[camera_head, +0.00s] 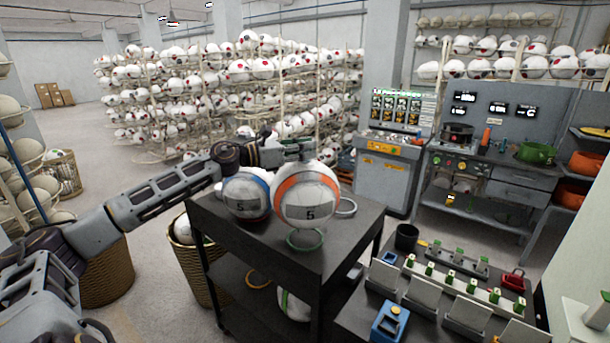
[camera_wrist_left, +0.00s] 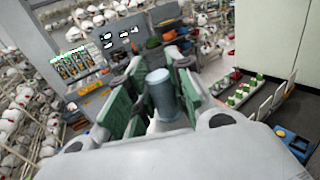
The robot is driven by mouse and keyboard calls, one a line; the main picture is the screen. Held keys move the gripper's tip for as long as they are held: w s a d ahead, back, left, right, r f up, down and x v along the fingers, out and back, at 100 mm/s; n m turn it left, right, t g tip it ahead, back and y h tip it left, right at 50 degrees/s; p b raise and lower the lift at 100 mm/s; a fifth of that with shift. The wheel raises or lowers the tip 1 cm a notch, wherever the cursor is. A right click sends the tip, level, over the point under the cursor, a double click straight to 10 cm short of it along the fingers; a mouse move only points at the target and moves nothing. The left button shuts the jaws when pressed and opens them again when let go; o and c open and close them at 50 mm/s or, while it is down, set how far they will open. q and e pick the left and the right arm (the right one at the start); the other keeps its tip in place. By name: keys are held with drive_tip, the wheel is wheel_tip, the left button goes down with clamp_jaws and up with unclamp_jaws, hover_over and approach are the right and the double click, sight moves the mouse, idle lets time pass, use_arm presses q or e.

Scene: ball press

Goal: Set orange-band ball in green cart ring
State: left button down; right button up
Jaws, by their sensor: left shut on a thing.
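The orange-band ball (camera_head: 306,180), white with a "5" label, is at the top of the dark cart (camera_head: 330,256). My left gripper (camera_head: 300,153) is on top of this ball. In the left wrist view its green pads (camera_wrist_left: 155,100) are closed around a grey cylinder (camera_wrist_left: 163,95), apparently the ball's top knob. The green ring (camera_head: 305,240) lies on the cart top, its far edge overlapped by the ball's underside. The ball appears just above or behind the ring; contact is unclear. My right gripper is not in view.
A blue-band ball (camera_head: 244,193) sits left of the orange one. A pale ring (camera_head: 346,207) lies right of it. The lower shelf holds a yellow ring (camera_head: 258,279) and a green-band ball (camera_head: 292,305). A dark table (camera_head: 365,324) with small items stands at right.

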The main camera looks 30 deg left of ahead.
sight(305, 161)
use_arm(q)
drive_tip(key=shift+f, duration=1.55)
drive_tip(key=shift+f+p, duration=0.4)
drive_tip(key=shift+f, duration=1.65)
drive_tip(key=c, duration=1.3)
unclamp_jaws()
drive_tip(key=shift+r, duration=0.2)
